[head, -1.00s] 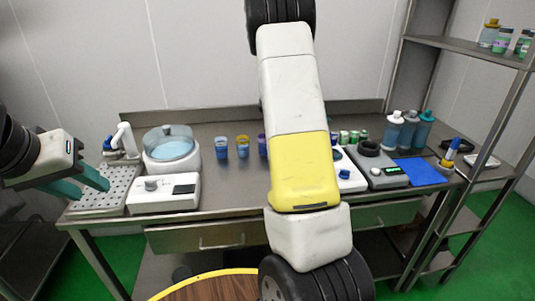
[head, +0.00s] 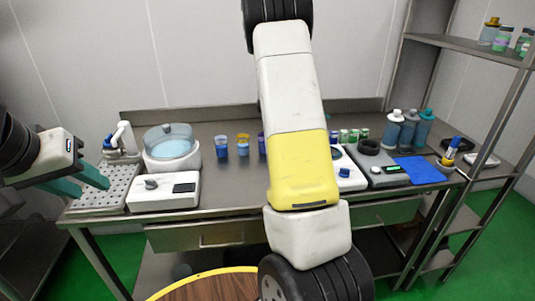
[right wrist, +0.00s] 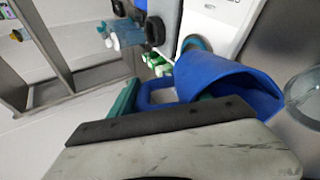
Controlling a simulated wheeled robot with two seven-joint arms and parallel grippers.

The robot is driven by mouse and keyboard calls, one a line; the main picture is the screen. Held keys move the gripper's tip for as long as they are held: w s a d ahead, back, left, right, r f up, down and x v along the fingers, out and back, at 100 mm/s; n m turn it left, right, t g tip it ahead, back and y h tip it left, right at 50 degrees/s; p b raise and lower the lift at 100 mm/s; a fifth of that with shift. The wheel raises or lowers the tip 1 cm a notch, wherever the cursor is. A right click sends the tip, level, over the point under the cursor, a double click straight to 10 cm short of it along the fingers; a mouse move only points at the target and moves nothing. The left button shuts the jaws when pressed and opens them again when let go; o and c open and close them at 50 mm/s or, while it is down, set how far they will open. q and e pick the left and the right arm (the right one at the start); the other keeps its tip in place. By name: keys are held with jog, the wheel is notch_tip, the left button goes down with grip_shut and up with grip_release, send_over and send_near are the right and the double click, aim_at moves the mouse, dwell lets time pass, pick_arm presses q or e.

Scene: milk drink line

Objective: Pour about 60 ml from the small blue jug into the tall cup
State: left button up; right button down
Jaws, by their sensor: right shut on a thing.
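The small blue jug (right wrist: 232,84) is in the right wrist view, tilted in the picture, with its looped handle toward my right gripper (right wrist: 165,98). The gripper's teal fingers are shut on the jug, apparently at the handle; the dark gripper body hides part of the grip. A clear round vessel (right wrist: 305,92) is cut off at the right edge of that view; I cannot tell whether it is the tall cup. In the head view my right arm hides the jug and right gripper. My left gripper (head: 80,181) is open and empty beside the perforated tray.
On the steel table (head: 235,190) stand a lidded round machine (head: 172,150), a white scale (head: 163,192), small coloured cups (head: 221,147), a blue mat (head: 419,170) and several bottles (head: 424,128). A shelf rack (head: 470,47) stands at the right.

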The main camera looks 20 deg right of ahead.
jog(key=shift+a+r+h+p, duration=0.2)
jog(key=shift+r+h+p, duration=0.15)
jog(key=shift+p, duration=0.2)
dwell(0.7)
jog(key=shift+d+f, duration=0.25)
jog(key=shift+d, duration=0.05)
jog(key=f+y, duration=0.1)
jog(key=d+f+y, duration=0.1)
jog(key=f+y, duration=0.1)
jog(key=y, duration=0.1)
jog(key=shift+w+d+f, duration=0.1)
jog(key=shift+d+f, duration=0.15)
jog(key=shift+w+f, duration=0.1)
jog(key=shift+d+f+g+y+b, duration=0.3)
jog(key=shift+d+f+y+b, duration=0.05)
jog(key=shift+f+y, duration=0.3)
jog(key=shift+d, duration=0.1)
dwell(1.0)
